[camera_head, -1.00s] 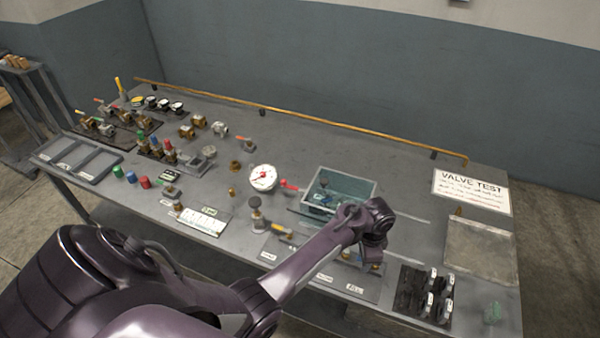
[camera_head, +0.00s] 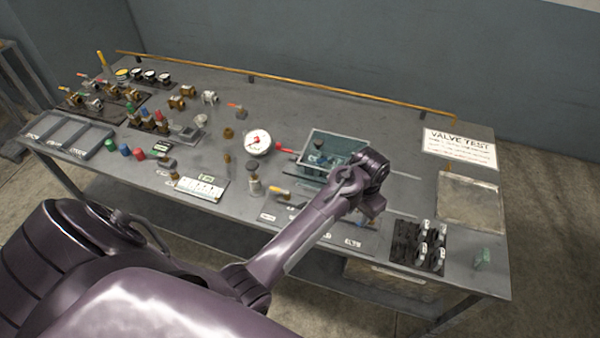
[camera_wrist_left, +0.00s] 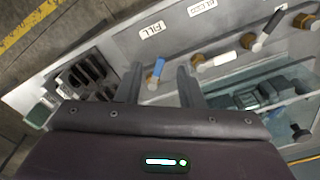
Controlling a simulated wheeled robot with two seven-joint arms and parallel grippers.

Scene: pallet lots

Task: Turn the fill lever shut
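The fill lever (camera_wrist_left: 157,69) has a blue handle on a brass fitting and sits by the FILL label (camera_wrist_left: 152,30) in the left wrist view. My left gripper (camera_wrist_left: 160,80) is open, its two dark fingers on either side of the blue handle with gaps showing. I cannot tell whether they touch it. In the head view my left gripper (camera_head: 372,207) hangs over the front of the bench, right of the clear tank (camera_head: 312,174), and its fingertips are hard to make out. My right gripper is not in view.
A white-handled lever (camera_wrist_left: 226,58) stands beside the fill lever, with another valve lever (camera_wrist_left: 268,30) beyond. A black rack (camera_head: 405,243) with several pale-topped parts is right of my gripper. The red-and-white gauge (camera_head: 257,143) is left of the tank.

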